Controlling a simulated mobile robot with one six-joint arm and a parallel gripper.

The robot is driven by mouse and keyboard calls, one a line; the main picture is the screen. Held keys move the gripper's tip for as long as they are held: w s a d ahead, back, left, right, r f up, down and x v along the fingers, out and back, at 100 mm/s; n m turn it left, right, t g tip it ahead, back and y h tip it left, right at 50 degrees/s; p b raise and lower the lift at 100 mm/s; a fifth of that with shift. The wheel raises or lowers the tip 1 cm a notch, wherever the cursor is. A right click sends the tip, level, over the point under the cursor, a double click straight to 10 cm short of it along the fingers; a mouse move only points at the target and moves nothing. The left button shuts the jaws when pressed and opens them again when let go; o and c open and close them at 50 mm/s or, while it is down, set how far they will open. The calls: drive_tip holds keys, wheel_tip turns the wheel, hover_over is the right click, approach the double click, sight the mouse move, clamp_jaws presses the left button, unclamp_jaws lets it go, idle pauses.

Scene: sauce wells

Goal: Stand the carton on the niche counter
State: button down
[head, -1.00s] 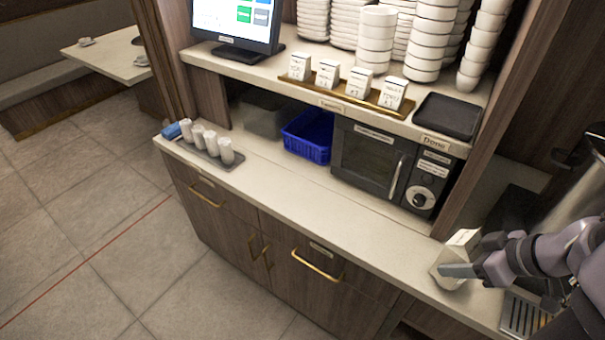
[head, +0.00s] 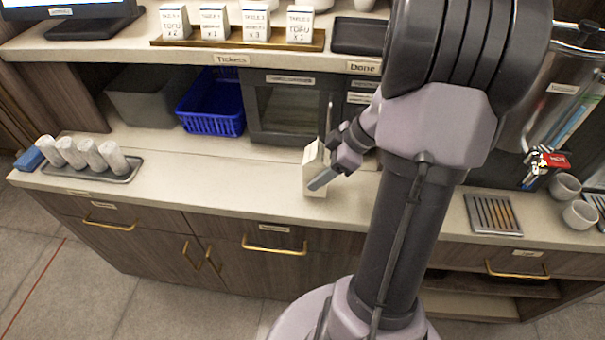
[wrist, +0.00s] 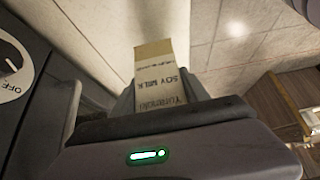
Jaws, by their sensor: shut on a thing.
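The carton (head: 314,170) is cream-white with a gabled top, and it looks upright in the head view. In the wrist view the carton (wrist: 165,78) shows "SOY MILK" lettering. My gripper (head: 325,178) is shut on the carton from its right side; in the wrist view the fingers flank it. The carton is over the niche counter (head: 225,180), in front of the microwave (head: 287,115). I cannot tell whether its base touches the counter.
A tray of several cups (head: 92,157) and a blue cloth (head: 29,158) are at the counter's left. A blue basket (head: 212,108) and grey bin (head: 152,97) stand behind. The ticket shelf (head: 130,45) overhangs. Counter between tray and carton is clear.

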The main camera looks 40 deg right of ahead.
drive_tip(key=w, duration=0.3)
drive_tip(key=shift+w+f, duration=0.2)
drive_tip(key=shift+w, duration=0.2)
drive_tip(key=shift+w+f+b, duration=0.25)
drive_tip(key=shift+w+b, duration=0.05)
drive_tip(key=shift+f+b, duration=0.85)
drive_tip(key=shift+f, duration=0.75)
drive_tip(key=c, duration=0.6)
unclamp_jaws()
drive_tip(key=shift+s, duration=0.1)
